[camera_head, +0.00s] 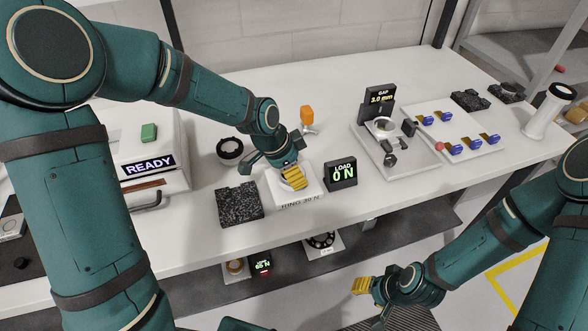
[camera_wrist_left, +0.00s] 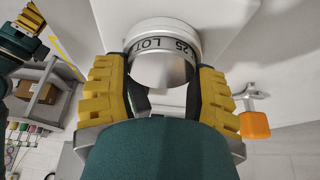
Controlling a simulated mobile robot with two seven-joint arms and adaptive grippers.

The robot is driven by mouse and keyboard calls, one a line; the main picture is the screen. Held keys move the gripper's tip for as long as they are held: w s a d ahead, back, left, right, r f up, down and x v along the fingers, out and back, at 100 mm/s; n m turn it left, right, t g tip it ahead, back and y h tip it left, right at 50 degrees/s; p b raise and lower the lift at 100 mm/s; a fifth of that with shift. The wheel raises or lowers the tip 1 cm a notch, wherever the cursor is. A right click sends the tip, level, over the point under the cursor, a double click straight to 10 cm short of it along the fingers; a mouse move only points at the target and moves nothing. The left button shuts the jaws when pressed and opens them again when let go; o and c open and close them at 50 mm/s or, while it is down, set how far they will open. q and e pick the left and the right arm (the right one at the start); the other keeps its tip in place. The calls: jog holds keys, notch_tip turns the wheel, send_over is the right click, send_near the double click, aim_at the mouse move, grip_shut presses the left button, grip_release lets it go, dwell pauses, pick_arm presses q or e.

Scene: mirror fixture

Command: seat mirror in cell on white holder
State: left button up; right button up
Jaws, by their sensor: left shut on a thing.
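My left gripper (camera_head: 293,178) is over the white holder (camera_head: 309,199), a flat block marked RING 30 N. In the left wrist view its yellow fingers (camera_wrist_left: 165,90) are shut on the mirror (camera_wrist_left: 163,70), a round silvery piece with a dark-lettered band reading 25 LOT. A white round rim (camera_wrist_left: 160,27) lies just beyond the mirror. I cannot tell whether the mirror is inside this rim or only against it. The gripper hides the mirror and the cell in the head view. My right gripper (camera_head: 362,285) is low at the front, away from the table; its finger gap is unclear.
A LOAD display (camera_head: 341,173) reading 0 N stands right of the holder. A black speckled block (camera_head: 239,205) and black ring (camera_head: 230,149) are to the left. An orange-handled tool (camera_head: 307,116) stands behind. A GAP fixture (camera_head: 394,148) is farther right.

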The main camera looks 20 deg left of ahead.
dwell(0.3)
pick_arm(q)
jog(key=o, duration=1.2)
jog(key=shift+o, duration=0.2)
jog(key=shift+r+p, duration=1.05)
jog(key=shift+r, duration=0.45)
jog(key=shift+o, duration=0.8)
